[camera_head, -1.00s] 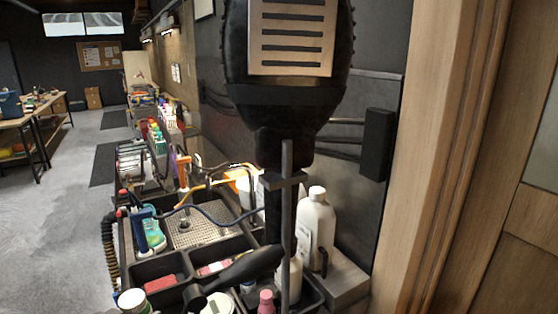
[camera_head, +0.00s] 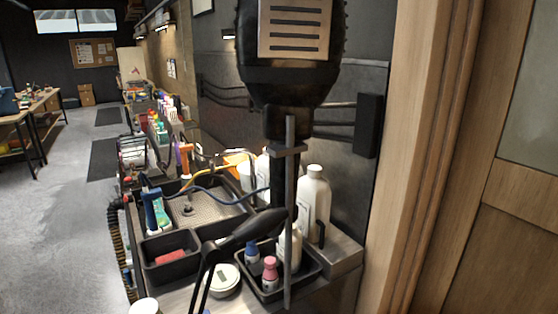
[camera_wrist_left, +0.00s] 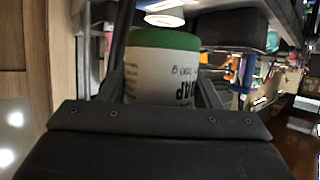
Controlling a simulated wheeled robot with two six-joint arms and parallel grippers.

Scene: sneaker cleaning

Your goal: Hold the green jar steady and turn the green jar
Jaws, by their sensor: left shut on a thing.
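The fingers stand on either side of the jar. The jar's far side and its lower end are hidden.
A black tray (camera_head: 175,270) holds a red block (camera_head: 170,256). A pink-capped bottle (camera_head: 270,272) and a white bottle (camera_head: 315,205) stand right of it. A large black device (camera_head: 290,75) on a grey post fills the upper middle. A wooden door frame (camera_head: 425,150) is at the right.

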